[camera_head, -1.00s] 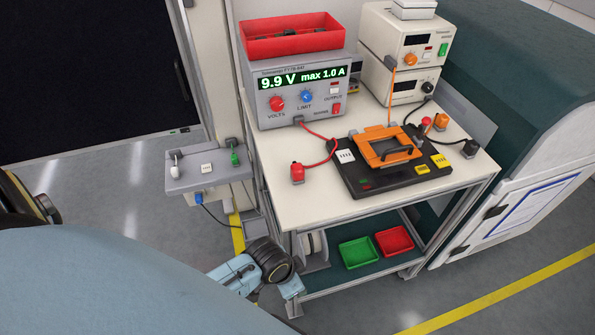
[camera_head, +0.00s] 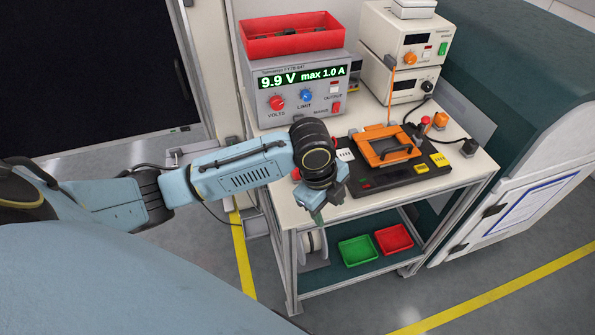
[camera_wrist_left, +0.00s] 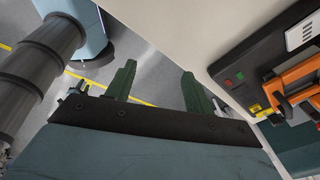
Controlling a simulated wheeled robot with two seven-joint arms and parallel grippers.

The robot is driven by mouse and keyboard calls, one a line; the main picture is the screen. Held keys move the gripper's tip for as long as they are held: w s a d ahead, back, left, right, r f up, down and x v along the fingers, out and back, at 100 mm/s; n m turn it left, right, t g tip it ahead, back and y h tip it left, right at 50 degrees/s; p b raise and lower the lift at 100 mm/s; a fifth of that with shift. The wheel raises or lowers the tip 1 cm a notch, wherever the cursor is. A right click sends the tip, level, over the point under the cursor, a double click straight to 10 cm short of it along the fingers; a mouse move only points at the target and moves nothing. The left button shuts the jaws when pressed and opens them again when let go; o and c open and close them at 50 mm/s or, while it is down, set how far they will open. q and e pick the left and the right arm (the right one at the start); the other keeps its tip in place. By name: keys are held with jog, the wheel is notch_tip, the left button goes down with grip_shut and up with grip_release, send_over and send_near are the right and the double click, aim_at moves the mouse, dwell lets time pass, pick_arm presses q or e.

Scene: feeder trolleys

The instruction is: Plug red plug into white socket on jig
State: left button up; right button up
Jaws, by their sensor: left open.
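The red plug (camera_head: 296,174) stands on the left of the trolley top, mostly hidden behind my left wrist in the head view. The black jig (camera_head: 391,183) lies to its right with an orange hinged frame (camera_head: 372,155). The white socket (camera_head: 345,156) is at the jig's left end, partly beside my wrist; it also shows in the left wrist view (camera_wrist_left: 302,34). My left gripper (camera_head: 318,217) hangs over the trolley's front left edge, pointing down. Its green fingers (camera_wrist_left: 158,78) are apart and empty. My right gripper is not in view.
The power supply (camera_head: 300,90) stands behind, with a red bin on top. Other instruments (camera_head: 400,45) stand at the back right. Yellow sockets (camera_head: 437,159) and other plugs (camera_head: 469,147) are right of my arm. Green and red trays (camera_head: 357,252) sit on the lower shelf.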

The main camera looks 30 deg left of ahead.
pick_arm(q)
jog(key=w+a+r+m+y, duration=0.1)
jog(key=w+a+r+m, duration=0.2)
jog(key=a+r, duration=0.2)
jog(key=w+a+r+m+g+y, duration=0.1)
jog(key=w+a+r+m, duration=0.1)
jog(key=a+r, duration=0.4)
jog(key=shift+w+a+r+m+g, duration=0.25)
jog(key=shift+w+a+m, duration=0.2)
jog(key=shift+a, duration=0.25)
jog(key=shift+f, duration=0.1)
notch_tip(320, 180, down, 8)
jog(key=shift+b, duration=0.3)
jog(key=shift+f, duration=0.1)
jog(key=f, duration=0.5)
jog(key=shift+w, duration=0.4)
